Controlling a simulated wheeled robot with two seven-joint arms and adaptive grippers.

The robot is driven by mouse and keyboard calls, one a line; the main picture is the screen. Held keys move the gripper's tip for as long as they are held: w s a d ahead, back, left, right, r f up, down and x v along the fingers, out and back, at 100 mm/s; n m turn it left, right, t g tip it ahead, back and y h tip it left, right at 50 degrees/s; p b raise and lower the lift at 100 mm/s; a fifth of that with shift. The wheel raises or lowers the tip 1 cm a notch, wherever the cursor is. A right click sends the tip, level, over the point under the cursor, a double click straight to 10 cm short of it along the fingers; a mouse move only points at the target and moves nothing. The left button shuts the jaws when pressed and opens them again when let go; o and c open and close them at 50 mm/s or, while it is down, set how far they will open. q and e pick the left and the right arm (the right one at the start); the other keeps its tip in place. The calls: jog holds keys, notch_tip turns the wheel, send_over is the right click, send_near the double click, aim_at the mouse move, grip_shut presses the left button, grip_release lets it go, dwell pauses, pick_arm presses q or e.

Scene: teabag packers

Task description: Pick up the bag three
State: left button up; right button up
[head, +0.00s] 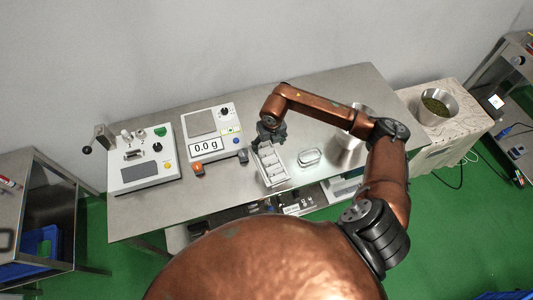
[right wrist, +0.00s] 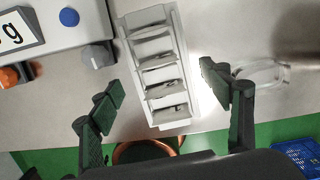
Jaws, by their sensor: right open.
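A white slotted rack (head: 284,174) stands near the table's front edge, and it also shows in the right wrist view (right wrist: 173,125). Several pale, thin bags (right wrist: 160,90) stand in its slots; no number shows on them, so I cannot tell which is bag three. My right gripper (head: 268,135) is over the far end of the rack. In the right wrist view its two dark fingers (right wrist: 160,78) are wide apart, one on each side of the rack, with nothing between the pads held. My left gripper is not in view.
A scale (head: 215,135) reading 0.0 g and a sealing machine (head: 142,165) stand left of the rack. A small clear dish (head: 309,157) and a metal container (head: 349,152) stand to its right.

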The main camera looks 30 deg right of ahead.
aim_at(267, 150)
jog(key=f, duration=0.3)
jog(key=w+f, duration=0.1)
jog(key=f, duration=0.2)
jog(key=shift+w+a, duration=0.1)
jog(key=shift+w, duration=0.05)
jog(key=c, duration=0.7)
jog(key=shift+c, duration=0.2)
